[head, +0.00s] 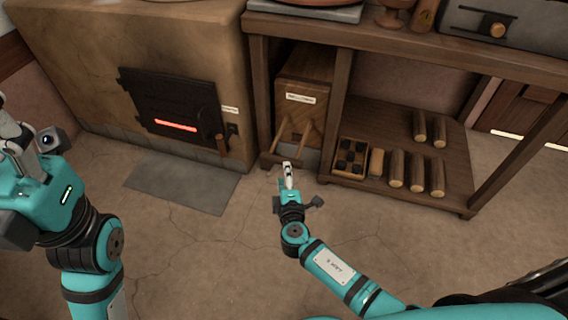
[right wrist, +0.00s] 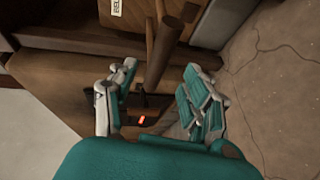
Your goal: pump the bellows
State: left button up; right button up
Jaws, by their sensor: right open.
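The bellows (head: 303,82) is a brown wooden box with a pale label, standing under the bench beside the stove. Two wooden rods run from it to a low handle bar (head: 281,160) at its front. My right gripper (head: 287,174) is at the handle's front, near the bar. In the right wrist view my open right gripper (right wrist: 160,98) has its fingers spread, with the wooden handle (right wrist: 165,45) reaching towards the gap between them. I cannot tell whether they touch. My left gripper (head: 18,138) is at the left edge, away from the bellows, partly hidden by its own arm.
The stove (head: 190,40) has a dark door (head: 170,105) with a red glowing slot. A grey mat (head: 182,182) lies before it. The bench's lower shelf (head: 385,110) holds several logs and a crate (head: 351,158) of dark lumps. The floor in front is clear.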

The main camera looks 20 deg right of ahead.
aim_at(284, 160)
jog(key=b+x, duration=0.2)
jog(key=x, duration=0.5)
jog(key=shift+w+f, duration=0.1)
grip_shut()
dwell(0.3)
